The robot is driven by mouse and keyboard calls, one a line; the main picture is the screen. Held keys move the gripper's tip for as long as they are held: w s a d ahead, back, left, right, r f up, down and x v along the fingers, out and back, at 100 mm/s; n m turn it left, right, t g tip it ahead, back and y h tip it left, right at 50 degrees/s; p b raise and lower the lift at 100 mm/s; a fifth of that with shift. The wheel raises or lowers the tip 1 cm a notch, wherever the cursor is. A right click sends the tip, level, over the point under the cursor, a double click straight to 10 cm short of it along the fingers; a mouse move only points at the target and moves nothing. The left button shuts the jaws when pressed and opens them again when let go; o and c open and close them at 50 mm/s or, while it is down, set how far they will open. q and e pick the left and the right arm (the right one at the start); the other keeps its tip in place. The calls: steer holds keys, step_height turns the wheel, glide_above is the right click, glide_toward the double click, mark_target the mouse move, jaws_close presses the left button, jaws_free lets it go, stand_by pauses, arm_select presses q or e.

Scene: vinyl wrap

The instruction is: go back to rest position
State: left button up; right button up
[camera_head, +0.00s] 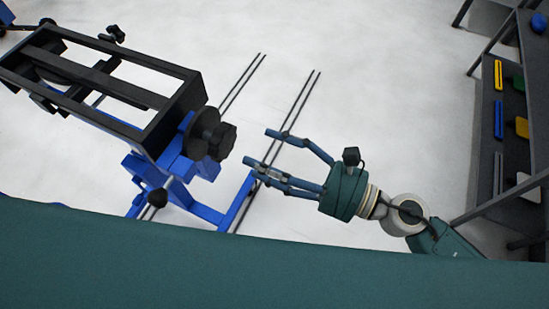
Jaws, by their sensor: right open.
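My right gripper (268,147) reaches in from the right, its blue-grey fingers spread apart and empty. Its fingertips point left toward a blue stand (182,182) with a black frame (110,85) on top. The fingertips look close to the black knob (222,140) at the frame's right end; I cannot tell the exact gap, but no contact shows. My left gripper is not in view.
A dark shelf rack (483,120) stands at the right with several coloured tools and a blue ball (539,22). Thin dark rails (295,107) run along the white floor (370,70). The floor between stand and rack is largely clear.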

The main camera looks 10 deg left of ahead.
steer(key=shift+v, duration=0.95)
